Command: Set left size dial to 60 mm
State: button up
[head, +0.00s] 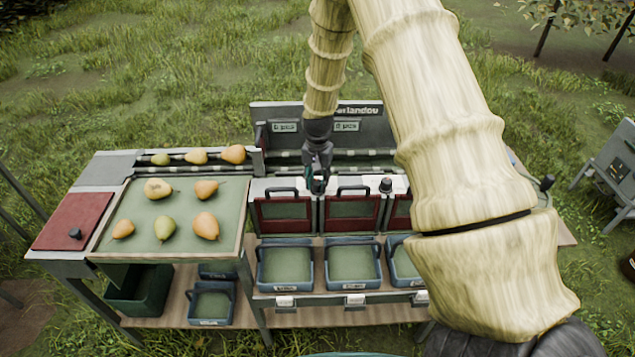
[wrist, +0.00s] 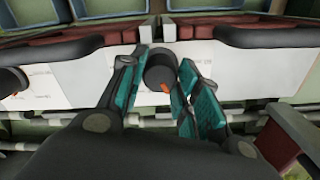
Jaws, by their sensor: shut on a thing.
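The left size dial (wrist: 160,72) is a black round knob with an orange pointer mark on a white scale panel, seen in the wrist view. The mark points toward the lower right of that picture. The printed figures are too small to read. My gripper (wrist: 166,88) has its teal-padded fingers on both sides of the knob, shut on it.
A second black dial (head: 386,185) stands to the right; it also shows in the wrist view (wrist: 12,80). Dark gate handles (head: 281,191) flank my gripper. Pears (head: 165,228) lie on the green tray (head: 140,210) at left. Blue bins (head: 285,288) stand below. A roller lane runs behind.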

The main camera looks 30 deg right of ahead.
aim_at(317, 182)
jog(key=shift+r+n, duration=0.1)
jog(key=shift+n, duration=0.5)
jog(key=o, duration=1)
notch_tip(317, 182, up, 12)
dwell(0.7)
